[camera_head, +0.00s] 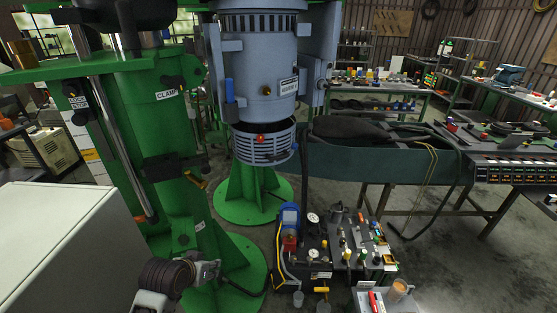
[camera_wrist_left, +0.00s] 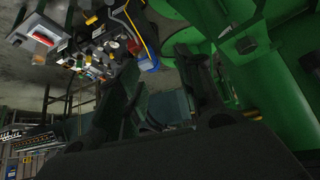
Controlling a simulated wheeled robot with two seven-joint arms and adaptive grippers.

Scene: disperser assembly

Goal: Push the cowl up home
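The cowl (camera_head: 242,147) is a pale grey slotted ring low on the blue-grey motor housing (camera_head: 250,70). A dark band shows between the housing's lower edge and the cowl, which looks slightly tilted. A red knob (camera_head: 261,139) is at its front. My left gripper (camera_head: 212,273) is at the lower left in the head view, well below the cowl and apart from it. In the left wrist view its two dark fingers (camera_wrist_left: 160,75) stand apart with nothing between them. The cowl cannot be made out there. My right gripper is not in view.
A green column (camera_head: 150,130) stands left of the housing, close to my left arm. A cart of gauges and tools (camera_head: 340,240) stands on the floor below right. A dark green trough (camera_head: 380,165) lies right of the cowl. A white cabinet (camera_head: 60,250) fills the lower left.

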